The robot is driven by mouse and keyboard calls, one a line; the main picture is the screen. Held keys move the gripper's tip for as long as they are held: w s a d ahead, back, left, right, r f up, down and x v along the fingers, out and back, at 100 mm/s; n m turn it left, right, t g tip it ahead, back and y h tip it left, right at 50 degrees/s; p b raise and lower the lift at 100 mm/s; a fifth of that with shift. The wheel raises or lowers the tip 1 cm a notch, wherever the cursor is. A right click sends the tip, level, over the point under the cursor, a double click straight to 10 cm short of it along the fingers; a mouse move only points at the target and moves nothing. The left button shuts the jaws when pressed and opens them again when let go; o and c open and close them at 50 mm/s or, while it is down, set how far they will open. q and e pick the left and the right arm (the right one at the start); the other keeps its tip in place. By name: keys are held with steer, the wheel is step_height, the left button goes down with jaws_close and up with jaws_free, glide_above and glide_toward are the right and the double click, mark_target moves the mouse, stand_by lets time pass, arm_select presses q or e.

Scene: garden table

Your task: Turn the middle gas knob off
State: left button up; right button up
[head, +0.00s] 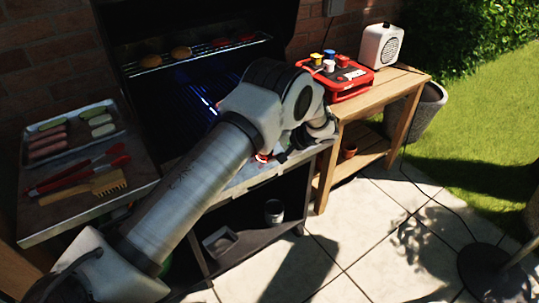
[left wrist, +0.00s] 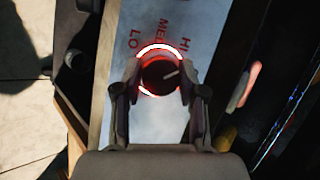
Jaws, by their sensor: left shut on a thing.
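My left gripper (left wrist: 161,76) is shut on a dark gas knob (left wrist: 158,79) in the left wrist view, one finger on either side. A lit red ring surrounds the knob. Its pale pointer line slants up and to the right, towards the HI mark. LO, MED and HI are printed on the grey control panel (left wrist: 115,122). In the head view my left arm covers most of the panel and hides the held knob. I cannot tell from these views which knob in the row it is. My right gripper is not in view.
The open grill (head: 190,95) glows blue inside, with food on its upper rack (head: 215,47). A tray of food (head: 75,133) and red tongs (head: 80,172) lie on the left shelf. A red case (head: 345,84) and white speaker (head: 381,46) stand on the wooden table (head: 400,82).

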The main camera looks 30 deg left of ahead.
arm_select(q)
steer(key=m, duration=0.2)
steer(key=m+y+b, duration=0.1)
steer(key=shift+f+m+t+y, duration=0.15)
steer(key=shift+m+t+y, duration=0.15)
steer(key=shift+m, duration=0.1)
steer(key=m+t+y+b, duration=0.1)
steer(key=m, duration=0.3)
steer(key=shift+m, duration=0.3)
steer(key=o, duration=1.1)
steer(key=v, duration=1.2)
steer(key=shift+s+d, duration=0.1)
steer(key=shift+s, duration=0.1)
